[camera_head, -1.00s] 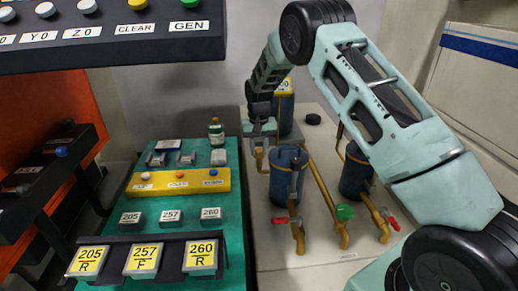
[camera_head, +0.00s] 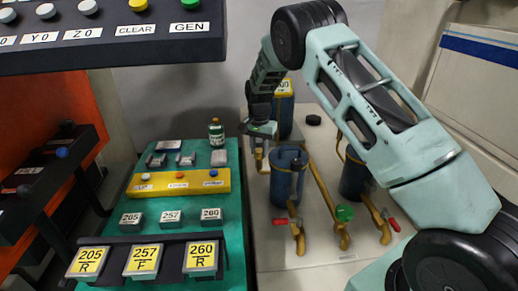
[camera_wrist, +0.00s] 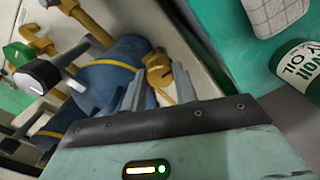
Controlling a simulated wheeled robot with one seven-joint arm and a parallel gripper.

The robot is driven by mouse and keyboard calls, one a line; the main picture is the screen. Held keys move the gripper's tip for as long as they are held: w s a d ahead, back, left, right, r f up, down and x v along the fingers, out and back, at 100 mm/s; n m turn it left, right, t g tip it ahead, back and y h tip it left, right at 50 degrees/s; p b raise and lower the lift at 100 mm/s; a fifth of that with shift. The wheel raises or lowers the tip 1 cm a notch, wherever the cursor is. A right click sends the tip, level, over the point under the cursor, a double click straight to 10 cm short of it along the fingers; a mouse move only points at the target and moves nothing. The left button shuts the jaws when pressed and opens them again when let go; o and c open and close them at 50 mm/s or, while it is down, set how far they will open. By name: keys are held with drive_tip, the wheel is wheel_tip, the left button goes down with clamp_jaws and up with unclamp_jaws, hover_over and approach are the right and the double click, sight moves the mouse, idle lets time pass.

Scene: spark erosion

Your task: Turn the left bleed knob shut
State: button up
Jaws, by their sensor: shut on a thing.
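A brass-coloured knob (camera_wrist: 158,68), which I take to be the left bleed knob, sits beside the blue filter canister with a yellow band (camera_wrist: 104,76) in the wrist view. My gripper (camera_wrist: 161,72) has its two grey fingers on either side of this knob and is shut on it. In the head view my gripper (camera_head: 259,143) points down behind and left of the front blue canister (camera_head: 287,176). The brass fitting (camera_head: 262,163) shows just below it, and the contact itself is too small to see. The knob's turn angle cannot be told.
Brass pipes carry a red lever (camera_head: 280,221), a green knob (camera_head: 344,212) and another red lever (camera_head: 393,223). A second canister (camera_head: 356,176) stands to the right.

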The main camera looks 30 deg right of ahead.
sight(259, 151)
drive_tip(key=shift+w+r, duration=0.1)
drive_tip(key=o, duration=1)
wheel_tip(259, 151, up, 17)
drive_tip(key=b, duration=0.2)
drive_tip(key=shift+r+b, duration=0.2)
drive_tip(key=shift+b, duration=0.1)
drive_tip(key=s+a+f+n+t, duration=0.1)
drive_tip(key=s+a+f+n, duration=0.15)
drive_tip(key=s, duration=0.75)
drive_tip(key=s+a+f+n+t, duration=0.15)
drive_tip(key=s+n, duration=0.25)
drive_tip(key=s, duration=0.6)
drive_tip(key=s+a+f+n, duration=0.1)
drive_tip(key=s+f+n, duration=0.25)
drive_tip(key=s, duration=0.65)
drive_tip(key=s+a+n, duration=0.2)
drive_tip(key=s+a, duration=0.2)
drive_tip(key=a, duration=0.2)
drive_tip(key=s+a+r+n+g, duration=0.1)
drive_tip(key=s+a+n, duration=0.2)
drive_tip(key=s+a, duration=0.2)
drive_tip(key=s+a+r+n+g, duration=0.1)
drive_tip(key=s+a+n, duration=0.2)
drive_tip(key=s+a, duration=0.2)
drive_tip(key=shift+a+r+g+y, duration=0.15)
drive_tip(key=shift+a+g+y, duration=0.15)
drive_tip(key=shift+a, duration=0.85)
